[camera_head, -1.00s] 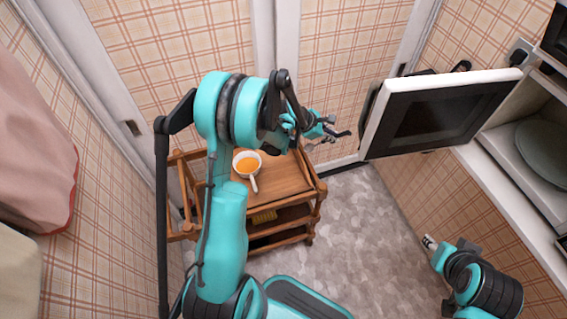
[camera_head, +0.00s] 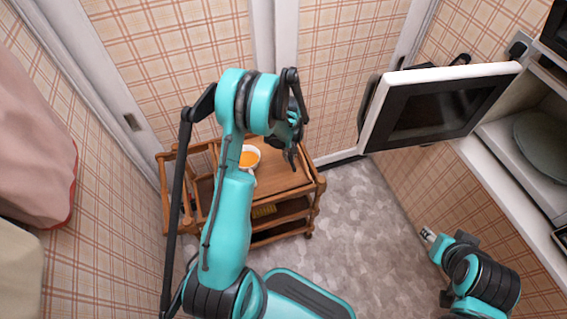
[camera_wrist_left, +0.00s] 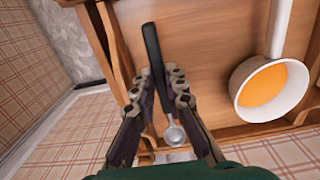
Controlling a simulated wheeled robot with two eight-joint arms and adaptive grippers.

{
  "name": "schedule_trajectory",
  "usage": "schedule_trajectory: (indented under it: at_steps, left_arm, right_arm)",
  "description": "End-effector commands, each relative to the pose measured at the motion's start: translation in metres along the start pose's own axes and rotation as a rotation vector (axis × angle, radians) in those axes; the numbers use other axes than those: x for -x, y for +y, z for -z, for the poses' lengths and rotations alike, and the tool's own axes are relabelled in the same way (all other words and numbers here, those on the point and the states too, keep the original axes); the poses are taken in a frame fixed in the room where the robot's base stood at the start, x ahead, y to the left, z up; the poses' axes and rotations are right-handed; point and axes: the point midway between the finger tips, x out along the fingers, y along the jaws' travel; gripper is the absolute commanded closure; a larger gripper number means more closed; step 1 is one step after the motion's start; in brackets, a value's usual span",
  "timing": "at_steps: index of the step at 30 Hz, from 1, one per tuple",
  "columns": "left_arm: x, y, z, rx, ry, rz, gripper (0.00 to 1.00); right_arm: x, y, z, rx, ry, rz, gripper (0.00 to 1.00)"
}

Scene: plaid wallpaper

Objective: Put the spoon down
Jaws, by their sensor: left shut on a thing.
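The spoon (camera_wrist_left: 152,48), with a black handle and a silver bowl, shows in the left wrist view. My left gripper (camera_wrist_left: 165,78) is shut on it, with the handle sticking out past the fingertips and the bowl back between the fingers. In the head view my left gripper (camera_head: 291,160) points down over the right part of the wooden trolley (camera_head: 275,179). The spoon is not clear there. Whether it touches the trolley top is hard to tell. My right gripper (camera_head: 428,234) is small at the lower right, and its jaws cannot be made out.
A white pan (camera_head: 254,164) with orange contents stands on the trolley, partly behind my left arm; it also shows in the left wrist view (camera_wrist_left: 243,78). The trolley top between pan and gripper is bare. An open microwave door (camera_head: 440,105) juts out at the right.

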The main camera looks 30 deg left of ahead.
Motion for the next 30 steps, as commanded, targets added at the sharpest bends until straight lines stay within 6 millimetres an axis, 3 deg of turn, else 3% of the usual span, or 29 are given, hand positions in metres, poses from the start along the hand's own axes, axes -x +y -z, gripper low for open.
schedule_trajectory:
  at_steps: [6, 10, 16, 25, 26, 28, 30]
  left_arm:
    - [-0.015, -0.017, 0.017, 0.002, -0.001, -0.001, 1.00]
    - [-0.025, -0.018, 0.017, 0.000, -0.001, -0.001, 1.00]
    - [-0.055, -0.018, 0.017, 0.001, -0.001, -0.001, 1.00]
    - [-0.055, -0.018, 0.017, 0.001, -0.001, -0.001, 1.00]
    - [-0.055, -0.018, 0.017, 0.001, -0.001, -0.001, 0.86]
    - [-0.055, -0.018, 0.017, 0.001, -0.001, -0.001, 0.68]
    - [-0.055, -0.018, 0.017, 0.001, -0.001, -0.001, 0.68]
  right_arm:
    - [-0.007, 0.000, -0.005, 0.000, 0.000, 0.000, 0.60]
    - [-0.012, 0.000, -0.008, 0.000, 0.000, 0.000, 0.60]
    - [-0.024, 0.000, -0.017, 0.000, 0.000, 0.000, 0.60]
    - [-0.024, 0.000, -0.017, 0.000, 0.000, 0.000, 0.60]
    - [-0.024, 0.000, -0.017, 0.000, 0.000, 0.000, 0.60]
    - [-0.024, 0.000, -0.017, 0.000, 0.000, 0.000, 0.60]
    - [-0.024, 0.000, -0.017, 0.000, 0.000, 0.000, 0.60]
